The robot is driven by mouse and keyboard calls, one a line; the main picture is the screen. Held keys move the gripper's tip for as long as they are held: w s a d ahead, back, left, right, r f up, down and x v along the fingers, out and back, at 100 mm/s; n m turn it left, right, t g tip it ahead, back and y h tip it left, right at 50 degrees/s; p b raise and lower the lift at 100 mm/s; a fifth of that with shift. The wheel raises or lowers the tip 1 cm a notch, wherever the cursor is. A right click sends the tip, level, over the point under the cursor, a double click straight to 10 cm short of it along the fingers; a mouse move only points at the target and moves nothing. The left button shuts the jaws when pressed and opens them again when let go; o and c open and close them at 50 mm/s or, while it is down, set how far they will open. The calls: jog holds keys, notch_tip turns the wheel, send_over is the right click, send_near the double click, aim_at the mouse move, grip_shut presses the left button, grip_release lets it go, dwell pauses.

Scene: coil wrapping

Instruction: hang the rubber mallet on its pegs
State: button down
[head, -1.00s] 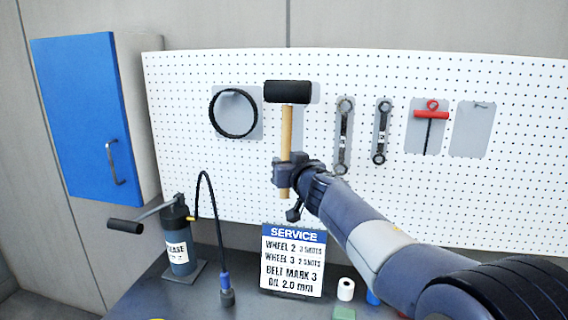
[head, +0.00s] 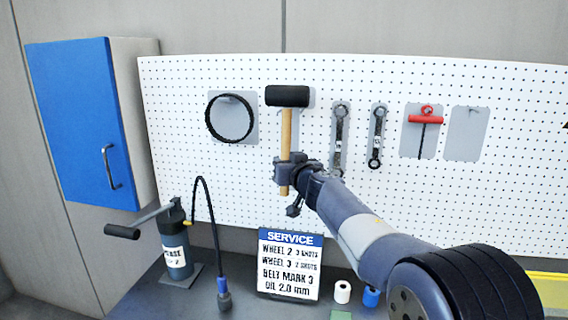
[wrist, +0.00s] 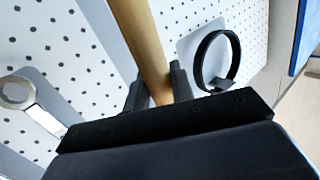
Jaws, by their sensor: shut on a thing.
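The rubber mallet (head: 288,97) has a black head and a wooden handle and is upright, head up, in front of the pegboard. My gripper (head: 285,172) is shut on the lower part of the handle. In the wrist view the handle (wrist: 146,45) runs up between my gripper's fingers (wrist: 155,92). A grey backing panel (head: 308,125) shows behind the mallet, mostly covered by it. Its pegs are hidden, and I cannot tell whether the head touches them.
A black ring (head: 230,118) hangs left of the mallet. Two wrenches (head: 339,140) and a red T-handle tool (head: 427,115) hang to the right, before an empty grey panel (head: 466,134). A blue cabinet (head: 80,125) is at left. A service sign (head: 290,265) and grease pump (head: 175,245) stand below.

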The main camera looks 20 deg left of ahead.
jog(key=w, duration=0.1)
jog(key=w+p, duration=0.1)
jog(key=w, duration=0.1)
jog(key=w+f+p, duration=0.1)
jog(key=w, duration=0.1)
jog(key=shift+w+a, duration=0.15)
jog(key=shift+w, duration=0.05)
dwell(0.7)
dwell(0.8)
jog(key=c, duration=1.4)
grip_release()
jog(key=shift+o, duration=1.3)
jog(key=shift+f, duration=0.1)
jog(key=b+v, duration=0.3)
jog(key=v, duration=0.7)
jog(key=shift+s+d, duration=0.25)
jog(key=shift+s, duration=0.1)
